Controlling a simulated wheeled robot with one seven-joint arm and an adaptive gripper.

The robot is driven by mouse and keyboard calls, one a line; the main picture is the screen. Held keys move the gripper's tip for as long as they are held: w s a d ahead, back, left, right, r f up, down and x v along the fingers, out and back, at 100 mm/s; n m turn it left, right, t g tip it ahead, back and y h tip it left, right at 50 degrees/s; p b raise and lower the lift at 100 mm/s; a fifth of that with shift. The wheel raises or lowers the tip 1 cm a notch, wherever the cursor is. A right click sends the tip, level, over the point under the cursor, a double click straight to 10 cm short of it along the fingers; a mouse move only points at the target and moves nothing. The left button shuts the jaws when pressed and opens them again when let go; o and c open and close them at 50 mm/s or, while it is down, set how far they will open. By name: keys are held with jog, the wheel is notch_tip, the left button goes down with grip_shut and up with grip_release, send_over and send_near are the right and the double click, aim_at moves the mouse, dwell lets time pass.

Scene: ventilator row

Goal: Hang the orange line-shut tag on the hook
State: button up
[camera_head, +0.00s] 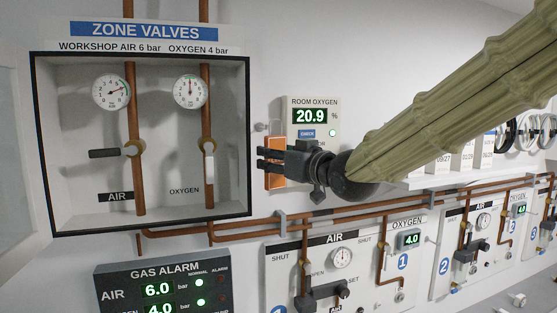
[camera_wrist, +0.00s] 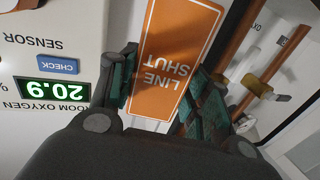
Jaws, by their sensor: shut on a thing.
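The orange tag (camera_head: 275,178) is upright in front of the white wall, just left of the room oxygen sensor. My gripper (camera_head: 264,160) is shut on it and crosses its middle in the head view. In the wrist view the tag (camera_wrist: 175,45) reads "LINE SHUT" upside down between my fingers (camera_wrist: 160,85); its end nearest my palm is hidden. A small grey piece, possibly the hook (camera_head: 260,127), sticks out of the wall just above and left of the tag. I cannot tell whether the tag touches it.
The room oxygen sensor (camera_head: 327,112) reads 20.9, close right of my gripper. The zone valve box (camera_head: 248,130) with gauges, pipes and valve handles is to the left. Copper pipes (camera_head: 355,212) and valve panels (camera_head: 345,243) run below. The gas alarm (camera_head: 165,270) is lower left.

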aim_at(256, 156)
jog(key=shift+w+a+f, duration=0.1)
jog(key=shift+w+a, duration=0.3)
jog(key=shift+w, duration=0.85)
jog(key=shift+w+a+f, duration=0.1)
jog(key=shift+w+a, duration=0.35)
jog(key=shift+w, duration=0.85)
jog(key=shift+w+a+f, duration=0.1)
jog(key=shift+w+a, duration=0.3)
jog(key=shift+w, duration=0.85)
jog(key=shift+w+a+f+b, duration=0.2)
jog(key=shift+w+f+b, duration=0.35)
jog(key=shift+w, duration=0.1)
jog(key=shift+r, duration=0.1)
jog(key=o, duration=1.2)
